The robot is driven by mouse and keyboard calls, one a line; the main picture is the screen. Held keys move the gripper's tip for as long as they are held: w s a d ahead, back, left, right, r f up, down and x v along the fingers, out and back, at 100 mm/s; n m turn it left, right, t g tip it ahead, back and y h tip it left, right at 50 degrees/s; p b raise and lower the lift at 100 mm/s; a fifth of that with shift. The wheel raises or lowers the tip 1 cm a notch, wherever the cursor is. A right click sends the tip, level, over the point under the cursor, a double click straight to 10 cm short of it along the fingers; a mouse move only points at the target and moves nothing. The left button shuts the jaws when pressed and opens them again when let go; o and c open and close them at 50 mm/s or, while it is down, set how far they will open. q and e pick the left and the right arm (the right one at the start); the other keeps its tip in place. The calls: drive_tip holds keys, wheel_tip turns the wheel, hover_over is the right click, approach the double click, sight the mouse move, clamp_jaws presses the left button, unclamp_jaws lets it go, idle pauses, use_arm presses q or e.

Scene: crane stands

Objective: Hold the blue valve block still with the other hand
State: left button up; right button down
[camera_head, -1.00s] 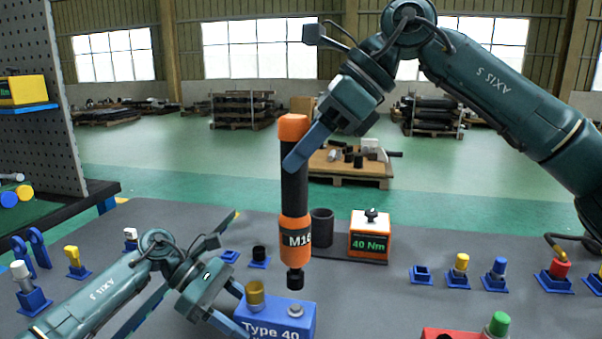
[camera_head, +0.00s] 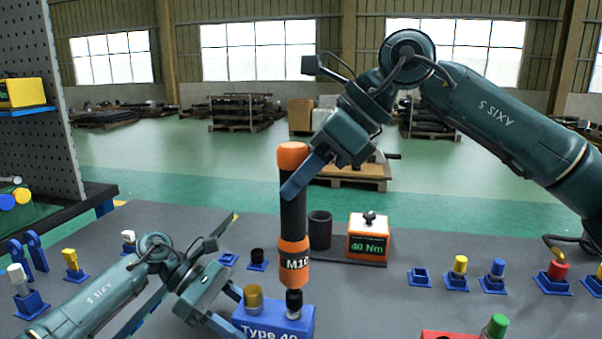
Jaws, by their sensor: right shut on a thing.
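The blue valve block (camera_head: 273,323), marked "Type 40", stands at the bottom centre, with a brass-coloured cylinder (camera_head: 253,297) on its left top. My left gripper (camera_head: 238,312) is at the block's left end, with fingers apart, one towards the back and one in front. I cannot tell whether they press on the block. My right gripper (camera_head: 292,188) is shut on the upright black and orange driver (camera_head: 293,215), marked M16 or similar. The driver's black socket (camera_head: 294,303) is down at the right top of the block and hides the fitting there.
An orange "40 Nm" box (camera_head: 368,240) and a black cup (camera_head: 320,230) stand on a dark plate behind. Blue holders with coloured fittings (camera_head: 458,273) line the right. A red block (camera_head: 450,336) is at the bottom right. A pegboard (camera_head: 40,120) stands at left.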

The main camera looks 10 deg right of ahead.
sight(306, 144)
use_arm(q)
drive_tip(key=shift+r, duration=0.1)
use_arm(e)
drive_tip(key=shift+r, duration=0.15)
drive_tip(key=shift+w+n+g, duration=0.1)
drive_tip(key=shift+n+g, duration=0.8)
drive_tip(key=shift+n, duration=0.6)
drive_tip(key=shift+f, duration=1.15)
idle(2.9)
drive_tip(key=shift+r, duration=0.1)
drive_tip(key=shift+r, duration=2.55)
use_arm(q)
drive_tip(key=o, duration=1.2)
drive_tip(key=shift+o, duration=0.2)
drive_tip(key=shift+a, duration=0.1)
